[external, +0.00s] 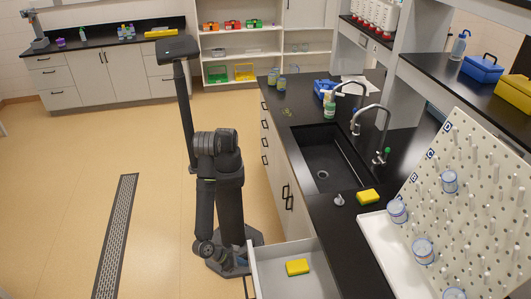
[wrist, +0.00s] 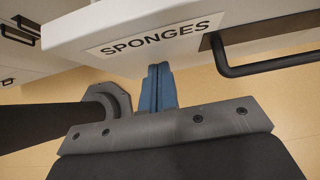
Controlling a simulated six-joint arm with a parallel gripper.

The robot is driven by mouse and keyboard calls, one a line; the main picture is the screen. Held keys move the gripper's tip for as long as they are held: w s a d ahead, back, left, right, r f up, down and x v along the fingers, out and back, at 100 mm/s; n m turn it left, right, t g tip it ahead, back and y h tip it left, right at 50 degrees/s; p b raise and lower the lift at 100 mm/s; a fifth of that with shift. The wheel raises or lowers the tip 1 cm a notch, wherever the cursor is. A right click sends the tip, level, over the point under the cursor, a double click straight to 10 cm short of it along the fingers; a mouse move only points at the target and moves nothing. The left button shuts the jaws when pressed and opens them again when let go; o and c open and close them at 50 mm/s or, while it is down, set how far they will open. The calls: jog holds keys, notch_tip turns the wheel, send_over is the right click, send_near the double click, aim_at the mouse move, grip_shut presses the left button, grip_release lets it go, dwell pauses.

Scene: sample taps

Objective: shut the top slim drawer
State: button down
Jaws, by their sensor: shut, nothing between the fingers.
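The top slim drawer (external: 284,246) stands pulled out from the counter at the bottom of the external view, with a yellow sponge (external: 297,267) lying inside. In the wrist view its pale front (wrist: 75,34) carries a label reading "SPONGES" (wrist: 160,37) and a dark bar handle (wrist: 265,66) to the right of the label. My gripper (wrist: 160,68) is shut and empty, its blue fingers pointing at the drawer front just below the label. I cannot tell whether the tips touch the front. In the external view the fingertips are not clearly seen.
Another yellow sponge (external: 368,197) lies on the black counter beside the sink (external: 335,160). A white drying rack (external: 455,215) with several beakers stands to the right. The floor (external: 70,190) left of my arm is clear, apart from a flush drain grate (external: 117,235).

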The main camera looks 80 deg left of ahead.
aim_at(293, 244)
jog(key=w, duration=3.2)
jog(key=shift+w+r, duration=0.1)
jog(key=shift+w, duration=0.75)
jog(key=shift+s, duration=0.5)
jog(key=s, duration=0.3)
jog(key=shift+s, duration=0.15)
jog(key=v, duration=1)
jog(key=shift+s, duration=0.3)
